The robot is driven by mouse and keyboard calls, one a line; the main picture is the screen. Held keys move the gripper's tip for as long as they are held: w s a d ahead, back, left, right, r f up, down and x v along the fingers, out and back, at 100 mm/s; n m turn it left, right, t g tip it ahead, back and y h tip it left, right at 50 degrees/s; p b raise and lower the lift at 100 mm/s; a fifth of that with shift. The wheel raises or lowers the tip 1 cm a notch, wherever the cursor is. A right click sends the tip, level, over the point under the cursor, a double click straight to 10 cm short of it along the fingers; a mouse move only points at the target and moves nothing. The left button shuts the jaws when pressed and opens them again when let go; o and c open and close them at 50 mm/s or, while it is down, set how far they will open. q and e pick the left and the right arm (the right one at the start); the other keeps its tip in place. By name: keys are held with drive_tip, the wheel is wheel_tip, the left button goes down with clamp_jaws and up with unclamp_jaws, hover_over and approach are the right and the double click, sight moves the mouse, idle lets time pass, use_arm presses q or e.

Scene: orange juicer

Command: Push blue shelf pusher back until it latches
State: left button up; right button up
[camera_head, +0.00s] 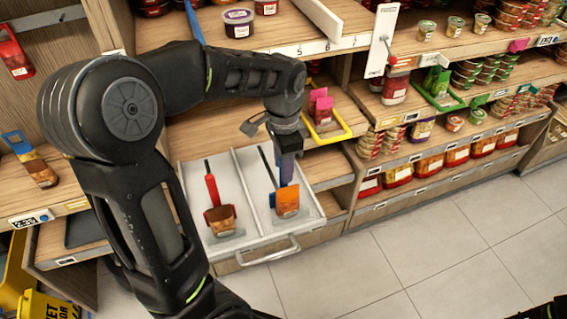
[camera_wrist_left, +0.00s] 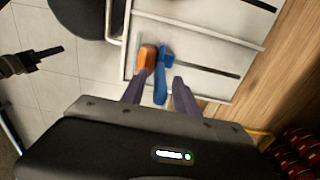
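The blue pusher (camera_head: 289,196) stands in the right lane of a pulled-out white tray (camera_head: 242,243), behind an orange pack (camera_head: 287,208). My left gripper (camera_head: 287,172) points down over it and covers part of it. In the left wrist view the blue pusher (camera_wrist_left: 161,86) shows between the two fingers of the left gripper (camera_wrist_left: 159,94). The fingers are apart, with a gap beside the pusher, so the gripper looks open. The orange pack (camera_wrist_left: 147,57) lies just beyond. A dark gripper (camera_wrist_left: 32,62), apparently my right one, shows at the left edge of that view, its finger state unclear.
A red pusher (camera_head: 212,190) with a brown-orange pack (camera_head: 221,219) is in the left lane. A metal handle (camera_head: 268,252) spans the tray's front. A yellow-edged tray (camera_head: 328,134) sits on the shelf behind. Stocked shelves stand at right; the tiled floor in front is clear.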

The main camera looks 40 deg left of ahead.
use_arm(q)
clamp_jaws()
idle(1.3)
